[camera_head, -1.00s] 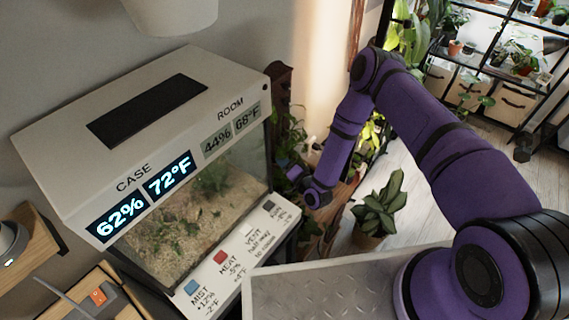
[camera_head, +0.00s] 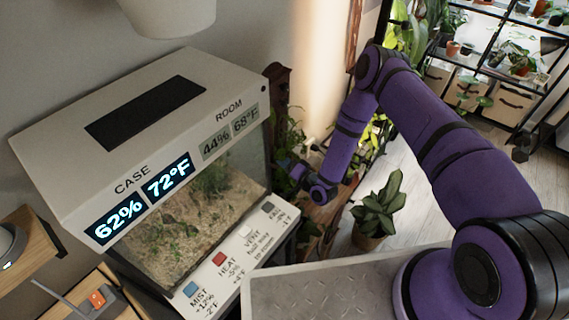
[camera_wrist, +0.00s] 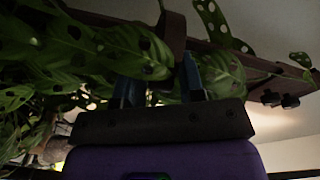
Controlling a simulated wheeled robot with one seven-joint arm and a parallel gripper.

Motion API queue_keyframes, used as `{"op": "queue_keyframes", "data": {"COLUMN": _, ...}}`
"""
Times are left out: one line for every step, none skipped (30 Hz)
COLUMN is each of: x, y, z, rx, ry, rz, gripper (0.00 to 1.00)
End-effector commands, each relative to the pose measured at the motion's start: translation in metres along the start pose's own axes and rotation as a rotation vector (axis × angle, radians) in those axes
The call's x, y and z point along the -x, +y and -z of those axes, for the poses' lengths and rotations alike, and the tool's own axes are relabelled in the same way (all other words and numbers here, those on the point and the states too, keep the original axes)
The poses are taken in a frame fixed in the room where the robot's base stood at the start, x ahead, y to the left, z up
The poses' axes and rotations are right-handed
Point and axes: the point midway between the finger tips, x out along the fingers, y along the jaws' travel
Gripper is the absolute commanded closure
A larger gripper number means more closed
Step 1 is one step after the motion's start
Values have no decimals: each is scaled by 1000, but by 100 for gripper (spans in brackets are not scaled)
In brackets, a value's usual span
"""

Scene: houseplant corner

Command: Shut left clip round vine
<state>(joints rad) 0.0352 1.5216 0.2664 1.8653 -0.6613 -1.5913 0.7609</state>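In the wrist view, the two dark blue fingers of my gripper (camera_wrist: 160,82) stand well apart, pointing up among leaves. In the head view, my gripper (camera_head: 290,169) is small and partly hidden, beside the foliage right of the glass case.
In the head view, the glass case (camera_head: 190,205) stands left of my arm, and a potted plant (camera_head: 375,212) stands on the floor to the right.

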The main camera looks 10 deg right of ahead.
Motion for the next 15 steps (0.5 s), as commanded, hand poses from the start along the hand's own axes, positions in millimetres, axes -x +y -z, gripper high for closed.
{"op": "queue_keyframes", "data": {"x": 0, "y": 0, "z": 0, "rx": -1, "ry": 0, "rz": 0, "gripper": 52}}
{"op": "queue_keyframes", "data": {"x": 0, "y": 0, "z": 0, "rx": -1, "ry": 0, "rz": 0, "gripper": 51}}
{"op": "queue_keyframes", "data": {"x": 0, "y": 0, "z": 0, "rx": -1, "ry": 1, "rz": 1, "gripper": 51}}
{"op": "queue_keyframes", "data": {"x": 0, "y": 0, "z": 0, "rx": -1, "ry": 1, "rz": 1, "gripper": 51}}
{"op": "queue_keyframes", "data": {"x": 0, "y": 0, "z": 0, "rx": -1, "ry": 1, "rz": 1, "gripper": 51}}
{"op": "queue_keyframes", "data": {"x": 0, "y": -1, "z": 0, "rx": -2, "ry": 1, "rz": 2, "gripper": 51}}
{"op": "queue_keyframes", "data": {"x": 0, "y": -1, "z": 0, "rx": -2, "ry": 1, "rz": 2, "gripper": 51}}
{"op": "queue_keyframes", "data": {"x": 0, "y": -1, "z": 0, "rx": -2, "ry": 1, "rz": 2, "gripper": 51}}
{"op": "queue_keyframes", "data": {"x": 0, "y": -1, "z": 0, "rx": -2, "ry": 1, "rz": 2, "gripper": 51}}
{"op": "queue_keyframes", "data": {"x": 1, "y": -1, "z": 0, "rx": -2, "ry": 1, "rz": 2, "gripper": 51}}
{"op": "queue_keyframes", "data": {"x": 2, "y": -1, "z": 0, "rx": -2, "ry": 1, "rz": 2, "gripper": 51}}
{"op": "queue_keyframes", "data": {"x": 4, "y": -1, "z": 0, "rx": -3, "ry": 1, "rz": 1, "gripper": 51}}
{"op": "queue_keyframes", "data": {"x": 6, "y": 0, "z": 0, "rx": -3, "ry": 1, "rz": 1, "gripper": 51}}
{"op": "queue_keyframes", "data": {"x": 10, "y": 0, "z": 0, "rx": -3, "ry": 2, "rz": 0, "gripper": 51}}
{"op": "queue_keyframes", "data": {"x": 15, "y": 0, "z": 0, "rx": -2, "ry": 2, "rz": 0, "gripper": 51}}
